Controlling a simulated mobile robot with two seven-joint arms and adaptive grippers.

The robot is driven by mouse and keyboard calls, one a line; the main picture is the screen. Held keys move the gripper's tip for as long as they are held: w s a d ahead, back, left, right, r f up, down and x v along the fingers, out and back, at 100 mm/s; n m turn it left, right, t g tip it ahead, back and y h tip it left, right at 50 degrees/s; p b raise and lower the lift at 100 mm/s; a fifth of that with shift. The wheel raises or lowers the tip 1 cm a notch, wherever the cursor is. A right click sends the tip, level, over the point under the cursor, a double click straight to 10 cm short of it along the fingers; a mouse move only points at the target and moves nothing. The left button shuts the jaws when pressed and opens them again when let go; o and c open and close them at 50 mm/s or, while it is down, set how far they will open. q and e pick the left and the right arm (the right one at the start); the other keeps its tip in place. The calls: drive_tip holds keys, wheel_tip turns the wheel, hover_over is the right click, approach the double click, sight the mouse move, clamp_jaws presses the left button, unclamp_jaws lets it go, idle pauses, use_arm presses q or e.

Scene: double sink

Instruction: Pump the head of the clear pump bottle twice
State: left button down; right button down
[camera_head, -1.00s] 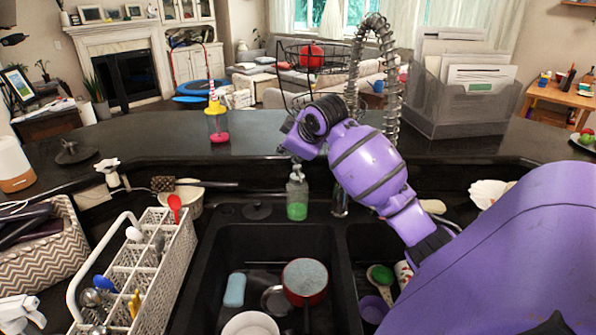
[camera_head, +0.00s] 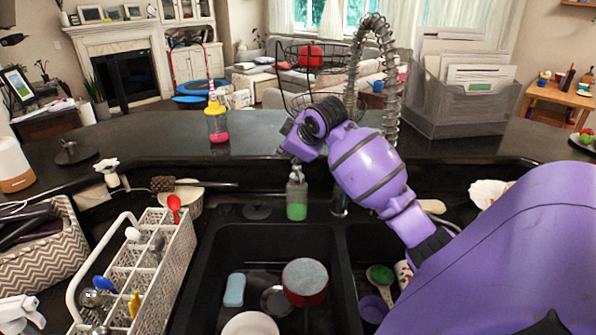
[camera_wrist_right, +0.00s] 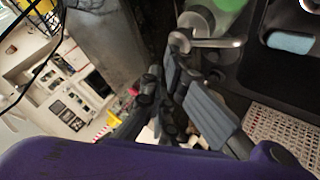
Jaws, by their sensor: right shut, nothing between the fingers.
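The clear pump bottle (camera_head: 297,208) with green liquid stands upright on the ledge behind the double sink. Its metal pump head shows in the right wrist view (camera_wrist_right: 205,42), with the green liquid beside it. My right gripper (camera_head: 294,157) is right above the bottle, pointing down over the pump head. In the right wrist view its fingers (camera_wrist_right: 188,92) are shut with nothing between them, close to the pump head. I cannot tell whether they touch it, and the top of the bottle is partly hidden in the head view. My left gripper is not in view.
A coiled spring faucet (camera_head: 392,85) rises just behind my right arm. The sink basin (camera_head: 222,262) holds a red pot (camera_head: 305,293) and a blue sponge (camera_head: 234,290). A white cutlery rack (camera_head: 178,262) stands left. A yellow-topped bottle (camera_head: 216,125) stands on the raised counter.

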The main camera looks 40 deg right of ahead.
drive_tip(key=shift+f, duration=0.15)
idle(0.4)
drive_tip(key=shift+f, duration=0.6)
idle(0.4)
drive_tip(key=shift+r, duration=0.75)
wheel_tip(320, 180, up, 6)
drive_tip(key=shift+f, duration=0.1)
idle(0.5)
idle(0.7)
